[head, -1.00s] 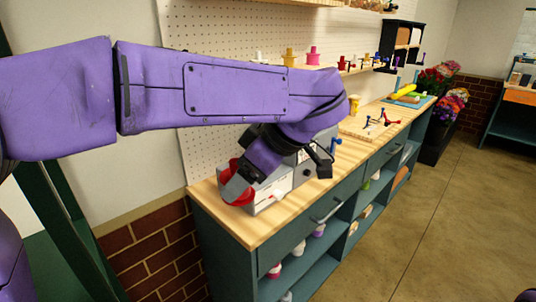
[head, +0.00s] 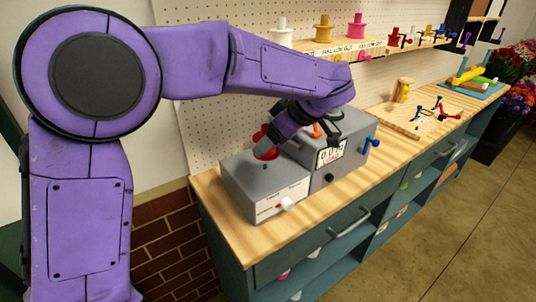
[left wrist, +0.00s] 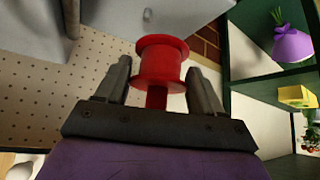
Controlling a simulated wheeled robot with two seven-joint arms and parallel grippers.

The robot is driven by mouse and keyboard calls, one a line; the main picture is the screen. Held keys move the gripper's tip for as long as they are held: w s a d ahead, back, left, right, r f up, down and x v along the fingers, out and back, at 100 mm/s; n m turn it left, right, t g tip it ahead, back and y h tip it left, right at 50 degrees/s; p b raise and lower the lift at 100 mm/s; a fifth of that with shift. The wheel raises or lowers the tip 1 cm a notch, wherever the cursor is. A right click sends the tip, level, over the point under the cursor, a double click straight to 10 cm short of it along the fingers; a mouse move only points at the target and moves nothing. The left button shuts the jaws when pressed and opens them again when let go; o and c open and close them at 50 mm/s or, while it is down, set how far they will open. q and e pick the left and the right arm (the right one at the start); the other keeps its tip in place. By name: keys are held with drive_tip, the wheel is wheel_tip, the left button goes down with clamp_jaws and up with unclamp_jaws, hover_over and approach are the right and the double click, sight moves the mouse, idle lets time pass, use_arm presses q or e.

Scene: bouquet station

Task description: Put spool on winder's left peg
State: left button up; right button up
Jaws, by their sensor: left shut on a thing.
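My left gripper (head: 268,147) reaches down over the left part of the grey winder (head: 248,187) on the bench. It is shut on a red spool (head: 265,154), which is partly hidden by the fingers. In the left wrist view the red spool (left wrist: 161,62) sits between the two fingers, its stem pointing towards the palm, with a grey surface close beyond it. The winder's taller right part carries a counter and a blue-knobbed handle. The left peg cannot be made out. My right gripper is not in view.
A pegboard (head: 205,110) stands behind the bench, with a shelf (head: 360,50) of coloured spools above. A yellow spool (head: 404,88) and a wooden board (head: 418,119) with small coloured pegs lie to the right. The wooden bench top (head: 270,238) is clear along the front edge.

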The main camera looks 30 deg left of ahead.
use_arm(q)
drive_tip(key=f, duration=0.1)
drive_tip(key=w+a+f, duration=0.1)
drive_tip(key=w+f, duration=0.1)
drive_tip(key=shift+w+a+f, duration=0.1)
drive_tip(key=shift+w+a, duration=0.1)
drive_tip(key=shift+a, duration=0.15)
drive_tip(key=shift+a+f, duration=0.2)
drive_tip(key=shift+f, duration=0.1)
wheel_tip(320, 180, down, 3)
drive_tip(key=shift+a+f, duration=0.15)
drive_tip(key=shift+w+f, duration=0.1)
drive_tip(key=shift+w, duration=0.05)
drive_tip(key=shift+s, duration=0.2)
drive_tip(key=o, duration=1)
drive_tip(key=shift+f, duration=0.1)
drive_tip(key=shift+o, duration=0.8)
drive_tip(key=shift+w, duration=0.1)
